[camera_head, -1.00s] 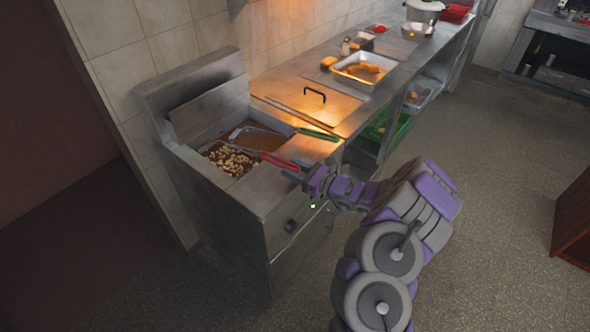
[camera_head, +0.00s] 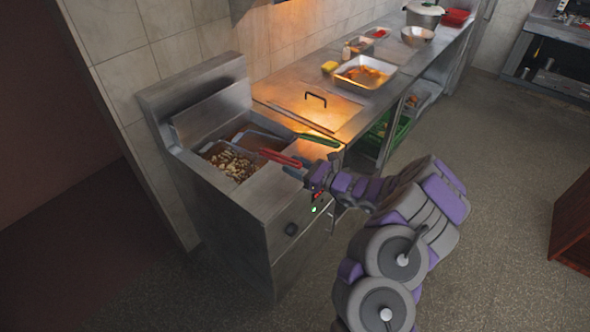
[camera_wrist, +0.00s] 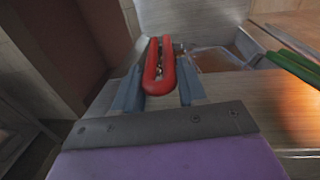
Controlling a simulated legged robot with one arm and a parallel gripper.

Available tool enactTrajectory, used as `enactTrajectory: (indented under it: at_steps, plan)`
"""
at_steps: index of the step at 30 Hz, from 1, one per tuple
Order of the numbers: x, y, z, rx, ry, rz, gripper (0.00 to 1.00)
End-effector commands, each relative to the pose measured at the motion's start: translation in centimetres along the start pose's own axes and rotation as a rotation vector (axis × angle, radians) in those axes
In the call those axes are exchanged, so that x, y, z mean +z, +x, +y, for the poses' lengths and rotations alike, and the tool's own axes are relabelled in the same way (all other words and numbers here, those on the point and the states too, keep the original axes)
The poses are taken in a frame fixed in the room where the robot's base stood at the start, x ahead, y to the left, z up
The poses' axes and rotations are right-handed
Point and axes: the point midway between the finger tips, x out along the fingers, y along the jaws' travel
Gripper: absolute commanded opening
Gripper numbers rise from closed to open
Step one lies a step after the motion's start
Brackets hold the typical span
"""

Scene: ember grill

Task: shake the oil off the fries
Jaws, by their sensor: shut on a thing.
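The fries (camera_head: 232,160) lie in a basket in the left bay of the steel fryer (camera_head: 247,205). My gripper (camera_head: 297,168) is shut on the red basket handle (camera_head: 278,157), at the fryer's front edge. In the wrist view the red handle (camera_wrist: 159,68) runs between my two grey fingers, pointing away toward the fryer. The fries are hardly visible there, hidden behind the handle. A second basket with a green handle (camera_head: 319,139) sits in the right bay, and its handle also shows in the wrist view (camera_wrist: 294,66). I cannot tell how high the fries basket sits relative to the oil.
A steel counter (camera_head: 340,112) runs to the right of the fryer, with a metal tray (camera_head: 364,74) of food, a yellow block (camera_head: 329,67) and a pot (camera_head: 424,13). A tiled wall stands behind. The floor (camera_head: 480,230) at right is open.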

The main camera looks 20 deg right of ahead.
Motion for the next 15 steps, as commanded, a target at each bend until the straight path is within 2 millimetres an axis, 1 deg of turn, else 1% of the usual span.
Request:
enactTrajectory:
  at_steps: [1,15]
  plan:
    - [1.2,0.0,-0.1,-0.001,-0.001,-0.005,0.0]
    - [6.9,0.1,0.1,0.0,-0.001,-0.004,0.0]
